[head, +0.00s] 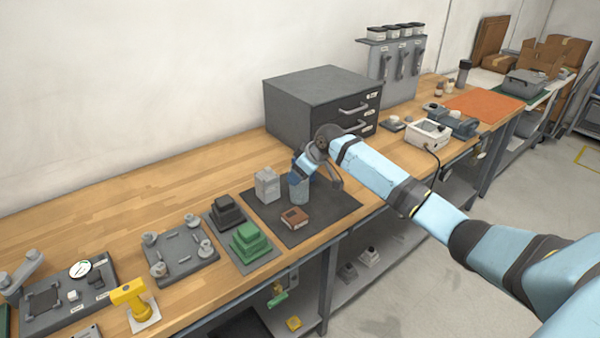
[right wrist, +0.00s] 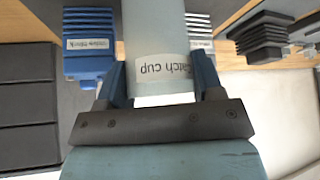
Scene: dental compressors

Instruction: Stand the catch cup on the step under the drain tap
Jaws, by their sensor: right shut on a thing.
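The catch cup is a pale blue-grey cylinder (head: 299,191) with a white label reading "catch cup", which shows in the right wrist view (right wrist: 155,30). My right gripper (head: 303,172) is shut on it, with one blue finger on each side in the wrist view (right wrist: 160,82). The cup is upright over the dark mat (head: 322,222); I cannot tell whether it touches the mat. A green-handled fitting (head: 277,296) shows below the bench's front edge, with a yellow part (head: 293,323) under it. I cannot tell whether these are the drain tap and step. My left gripper is not in view.
A dark drawer cabinet (head: 312,100) is behind. Green (head: 250,240) and black (head: 228,211) stepped blocks stand to the left. Bare wood (head: 130,222) is free along the wall.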

